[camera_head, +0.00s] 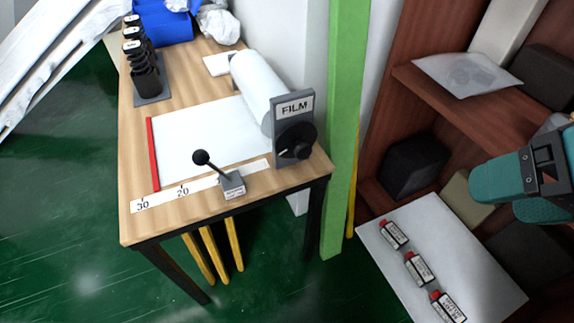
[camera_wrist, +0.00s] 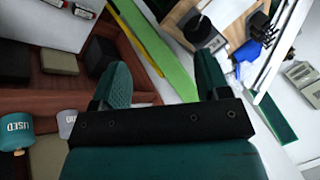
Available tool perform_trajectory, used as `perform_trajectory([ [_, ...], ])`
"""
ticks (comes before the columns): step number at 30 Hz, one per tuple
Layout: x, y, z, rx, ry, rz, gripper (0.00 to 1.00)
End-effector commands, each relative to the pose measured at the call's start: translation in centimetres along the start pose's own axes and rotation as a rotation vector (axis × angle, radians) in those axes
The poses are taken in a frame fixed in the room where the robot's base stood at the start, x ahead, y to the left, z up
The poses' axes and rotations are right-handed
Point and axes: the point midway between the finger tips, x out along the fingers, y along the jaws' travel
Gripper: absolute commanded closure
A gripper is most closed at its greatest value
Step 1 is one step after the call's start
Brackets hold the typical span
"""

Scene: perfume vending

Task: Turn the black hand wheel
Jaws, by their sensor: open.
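The black hand wheel (camera_head: 296,143) is mounted on the front of a grey upright plate labelled FILM (camera_head: 294,107), at the right front of the wooden table. In the wrist view a dark round shape that looks like the wheel (camera_wrist: 197,29) lies beyond my fingers, near the top. My gripper (camera_head: 510,195) is at the right edge of the head view, well to the right of the wheel and apart from it. In the wrist view its two teal fingers (camera_wrist: 162,82) are spread, with nothing between them.
A green post (camera_head: 345,130) stands just right of the wheel. The table (camera_head: 185,90) bears a film roll (camera_head: 256,85), a black-knobbed lever (camera_head: 202,158) and black bottles (camera_head: 142,60). Brown shelves (camera_head: 440,92) and a white board (camera_head: 480,265) with red-and-black items are near my gripper.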

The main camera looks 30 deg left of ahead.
Motion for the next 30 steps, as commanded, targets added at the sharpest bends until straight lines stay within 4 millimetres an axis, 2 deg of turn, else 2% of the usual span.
perform_trajectory([
  [1,4.5,1.1,0.2,0.085,0.048,-0.031,0.31],
  [3,7.8,1.1,-0.7,0.232,0.125,-0.092,0.31],
  [8,14.6,0.8,-2.5,0.566,0.26,-0.28,0.31],
  [12,19.9,0.6,-3.6,0.852,0.324,-0.495,0.31],
  [18,26.5,0.3,-4.1,1.231,0.299,-0.863,0.31],
  [24,32.1,0.4,-3.3,1.549,0.116,-1.267,0.31],
  [30,35.5,0.7,-1.9,1.736,-0.159,-1.585,0.31],
])
